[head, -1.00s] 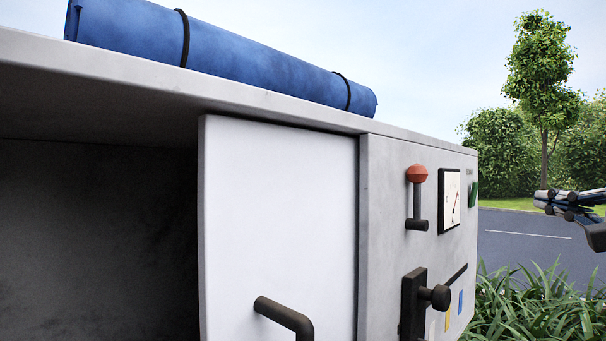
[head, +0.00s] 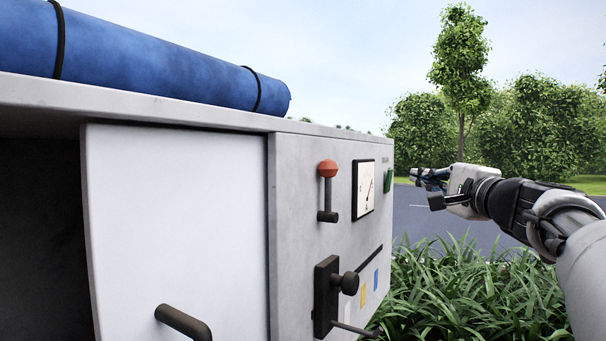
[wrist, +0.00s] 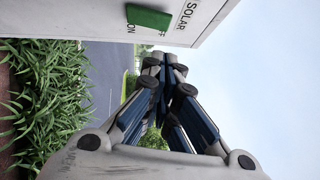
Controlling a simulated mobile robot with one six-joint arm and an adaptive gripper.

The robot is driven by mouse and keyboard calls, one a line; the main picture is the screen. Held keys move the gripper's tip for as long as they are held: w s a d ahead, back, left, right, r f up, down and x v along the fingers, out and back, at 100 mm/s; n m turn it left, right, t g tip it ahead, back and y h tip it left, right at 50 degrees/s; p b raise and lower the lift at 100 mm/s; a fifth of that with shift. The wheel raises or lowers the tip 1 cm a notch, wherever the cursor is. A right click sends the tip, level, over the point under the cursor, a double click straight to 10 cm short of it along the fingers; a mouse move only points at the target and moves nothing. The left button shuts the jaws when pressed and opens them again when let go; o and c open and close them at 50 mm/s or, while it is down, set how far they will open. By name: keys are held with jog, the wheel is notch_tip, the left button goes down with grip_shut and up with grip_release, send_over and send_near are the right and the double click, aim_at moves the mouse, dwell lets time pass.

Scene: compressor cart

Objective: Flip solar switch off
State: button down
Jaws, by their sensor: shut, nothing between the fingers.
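The green solar switch (head: 388,180) sits near the far right edge of the cart's grey panel. In the wrist view the green switch (wrist: 148,18) is at the top, beside the printed words SOLAR, ON and partly visible OFF. I cannot tell which way it is set. My gripper (head: 415,174) is just right of the switch in the head view, apart from the panel in the picture. In the wrist view my gripper (wrist: 165,60) has its fingertips together and empty, a little below the switch.
The panel also carries a red-knobbed lever (head: 328,188), a gauge (head: 364,188) and a black knob on a plate (head: 327,295). A white door (head: 175,220) and a rolled blue mat (head: 150,65) are to the left. Grass (head: 460,290) grows at the lower right.

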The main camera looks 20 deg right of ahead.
aim_at(389, 181)
jog(key=shift+w+a+r, duration=0.15)
jog(key=shift+w+a, duration=0.5)
jog(key=shift+w+a+r, duration=0.15)
jog(key=shift+w+a, duration=0.45)
jog(key=shift+a, duration=0.1)
